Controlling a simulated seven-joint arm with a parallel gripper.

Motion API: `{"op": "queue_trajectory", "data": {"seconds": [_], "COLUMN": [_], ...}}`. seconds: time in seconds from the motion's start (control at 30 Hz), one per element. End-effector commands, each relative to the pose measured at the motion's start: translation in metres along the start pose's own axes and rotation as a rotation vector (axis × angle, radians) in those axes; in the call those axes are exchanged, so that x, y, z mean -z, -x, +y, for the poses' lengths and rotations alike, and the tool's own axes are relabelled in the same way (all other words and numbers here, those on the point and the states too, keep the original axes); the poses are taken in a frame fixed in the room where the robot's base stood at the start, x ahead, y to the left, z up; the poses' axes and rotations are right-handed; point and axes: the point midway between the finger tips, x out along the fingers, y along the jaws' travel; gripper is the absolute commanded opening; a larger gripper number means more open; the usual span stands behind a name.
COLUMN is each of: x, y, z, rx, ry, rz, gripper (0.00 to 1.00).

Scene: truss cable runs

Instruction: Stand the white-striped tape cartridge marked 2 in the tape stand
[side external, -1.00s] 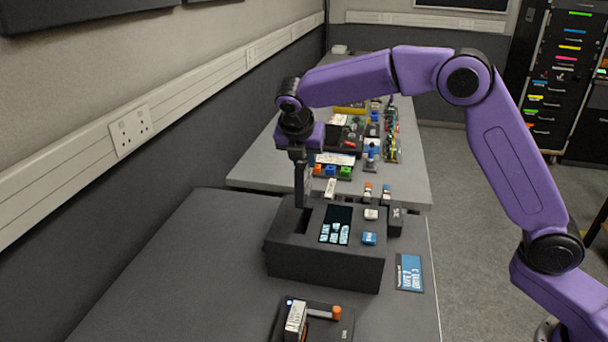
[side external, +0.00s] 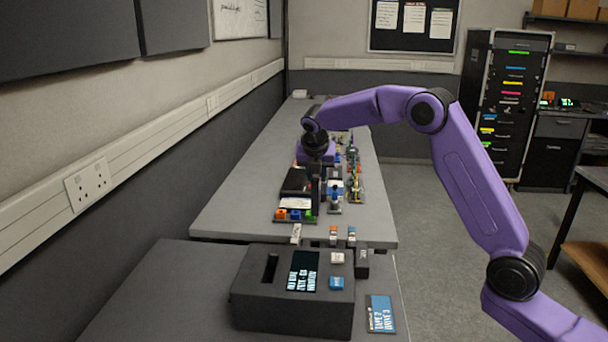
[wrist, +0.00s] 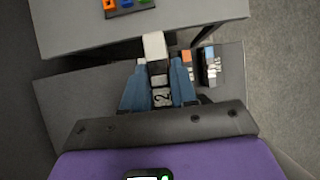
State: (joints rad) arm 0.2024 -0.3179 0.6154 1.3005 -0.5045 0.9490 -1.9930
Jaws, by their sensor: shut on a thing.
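My gripper (side external: 318,200) points down above the gap between the two tables in the side view. In the wrist view, its blue fingers (wrist: 160,92) are shut on a cartridge marked 2 (wrist: 162,98), with a pale band above the number. In the side view the held cartridge does not stand out from the dark fingers. Behind the black drive box stand an orange-striped cartridge (side external: 333,232) and a blue-striped one (side external: 351,234), side by side; both also show in the wrist view, right of my fingers. I cannot make out the stand's slots clearly.
The black drive box (side external: 290,315) has an open, empty-looking slot, a lit screen (side external: 303,271), a white button and a blue button (side external: 336,283). A white block (side external: 296,233) stands behind it. A blue card (side external: 381,313) lies to its right.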

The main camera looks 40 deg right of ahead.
Motion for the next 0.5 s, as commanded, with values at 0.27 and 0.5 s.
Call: {"op": "queue_trajectory", "data": {"seconds": [0.27,0.5], "x": [0.032,0.044], "y": [-0.049,-0.071], "z": [0.002,0.003], "rx": [0.000,-0.003], "ry": [0.006,0.004], "rz": [0.003,0.001], "gripper": [0.00,0.00]}}
